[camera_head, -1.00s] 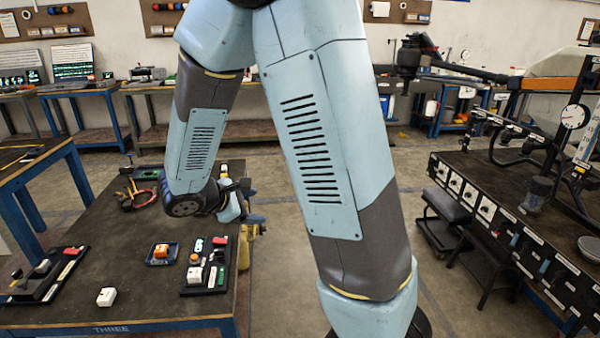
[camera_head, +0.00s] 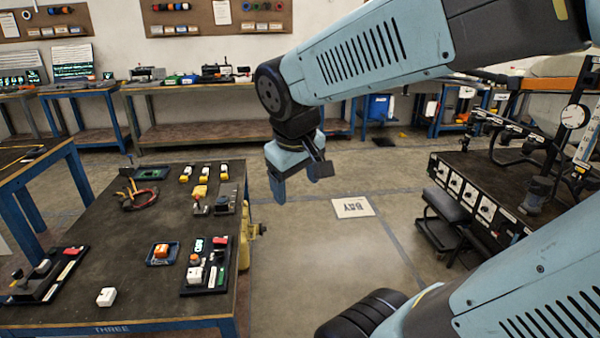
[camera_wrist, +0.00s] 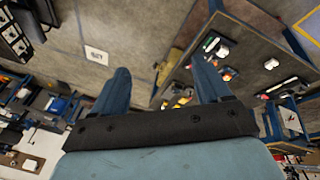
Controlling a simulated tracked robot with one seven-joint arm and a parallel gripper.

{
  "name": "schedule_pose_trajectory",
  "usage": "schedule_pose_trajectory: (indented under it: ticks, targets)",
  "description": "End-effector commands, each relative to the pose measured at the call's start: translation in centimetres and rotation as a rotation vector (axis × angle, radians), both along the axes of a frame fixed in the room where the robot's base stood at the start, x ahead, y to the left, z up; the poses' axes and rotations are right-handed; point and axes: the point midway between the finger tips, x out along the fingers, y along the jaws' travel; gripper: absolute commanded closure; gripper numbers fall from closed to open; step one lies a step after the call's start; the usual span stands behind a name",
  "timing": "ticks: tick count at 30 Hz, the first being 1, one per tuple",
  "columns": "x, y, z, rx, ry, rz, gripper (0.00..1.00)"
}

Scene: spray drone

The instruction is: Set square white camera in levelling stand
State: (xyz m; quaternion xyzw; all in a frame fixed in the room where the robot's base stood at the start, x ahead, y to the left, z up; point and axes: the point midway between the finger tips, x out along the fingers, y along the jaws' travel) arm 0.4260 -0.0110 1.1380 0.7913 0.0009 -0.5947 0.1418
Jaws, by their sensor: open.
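A small white cube-like block (camera_head: 106,297), which looks like the square white camera, sits alone near the front edge of the table (camera_head: 130,258). It also shows in the wrist view (camera_wrist: 271,63). Another white block (camera_head: 194,275) sits in a black tray. I cannot tell for sure which thing is the levelling stand; a dark grey fixture (camera_head: 226,202) stands at the table's right side. My gripper (camera_head: 299,185) is open and empty, pointing down over the floor right of the table. Its two blue fingers show apart in the wrist view (camera_wrist: 160,68).
The black tray (camera_head: 222,290) and a small blue tray (camera_head: 150,262) with an orange part lie on the table. A black fixture board (camera_head: 70,285) lies at left. Pliers (camera_head: 137,200) and several yellow-and-white parts lie at the back. A black bench (camera_head: 480,205) stands right.

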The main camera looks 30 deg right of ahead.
Motion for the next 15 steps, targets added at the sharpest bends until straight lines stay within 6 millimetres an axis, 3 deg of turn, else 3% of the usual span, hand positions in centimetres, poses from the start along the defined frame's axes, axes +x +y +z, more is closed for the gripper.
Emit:
schedule_pose_trajectory:
  ticks: [6,15]
  targets:
    - [-2.5,0.8,2.6,0.168,-0.145,-0.108,0.24]
    - [-3.6,1.1,3.7,0.246,-0.210,-0.150,0.24]
